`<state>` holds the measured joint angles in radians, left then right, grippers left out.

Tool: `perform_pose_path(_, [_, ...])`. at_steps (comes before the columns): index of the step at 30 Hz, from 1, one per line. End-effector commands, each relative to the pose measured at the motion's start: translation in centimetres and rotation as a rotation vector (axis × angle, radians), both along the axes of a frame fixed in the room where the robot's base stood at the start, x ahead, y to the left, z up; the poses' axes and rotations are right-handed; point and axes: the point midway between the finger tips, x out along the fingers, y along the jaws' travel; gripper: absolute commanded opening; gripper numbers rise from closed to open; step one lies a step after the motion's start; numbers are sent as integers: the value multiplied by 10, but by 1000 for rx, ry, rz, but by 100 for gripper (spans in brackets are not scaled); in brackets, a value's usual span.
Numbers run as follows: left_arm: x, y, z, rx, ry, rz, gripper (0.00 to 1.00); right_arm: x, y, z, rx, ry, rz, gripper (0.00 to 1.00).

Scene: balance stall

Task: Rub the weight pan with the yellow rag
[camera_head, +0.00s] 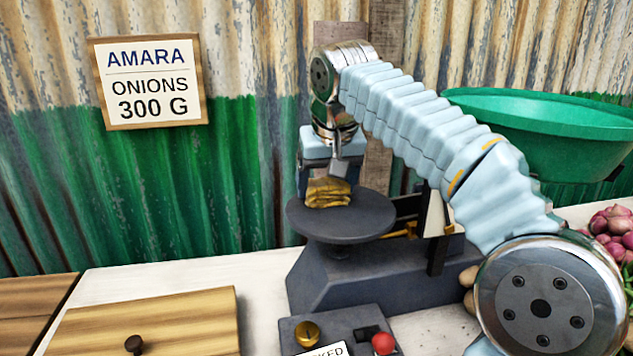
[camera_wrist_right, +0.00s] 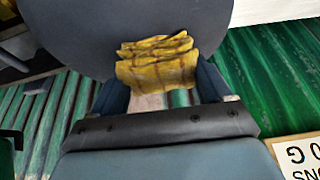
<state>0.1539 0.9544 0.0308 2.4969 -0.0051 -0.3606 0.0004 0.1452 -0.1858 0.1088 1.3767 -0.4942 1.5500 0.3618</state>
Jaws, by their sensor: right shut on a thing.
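The yellow rag (camera_head: 328,193) is a folded, dark-striped cloth held between the fingers of my right gripper (camera_head: 333,178), which is shut on it. The rag is over the dark grey round weight pan (camera_head: 342,227) of the scale, near the pan's back left part. It looks to be at the pan's surface, but I cannot tell whether it touches. In the right wrist view the rag (camera_wrist_right: 158,62) shows between the fingertips, with the pan (camera_wrist_right: 85,30) behind it. My left gripper is not in view.
The scale body (camera_head: 375,275) stands on a pale counter. A green bowl (camera_head: 545,135) is at the right, above red onions (camera_head: 612,228). A wooden lid (camera_head: 150,325) lies front left. A brass knob (camera_head: 307,333) and a red knob (camera_head: 383,343) are in front. A corrugated wall (camera_head: 150,190) closes the back.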

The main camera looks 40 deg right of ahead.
Motion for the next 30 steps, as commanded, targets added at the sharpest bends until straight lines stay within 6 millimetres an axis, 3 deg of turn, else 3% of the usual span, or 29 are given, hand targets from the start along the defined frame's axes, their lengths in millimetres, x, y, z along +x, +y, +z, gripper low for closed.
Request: perform_pose_path(30, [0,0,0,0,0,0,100,-41,-66,-3,1,4,-4,49])
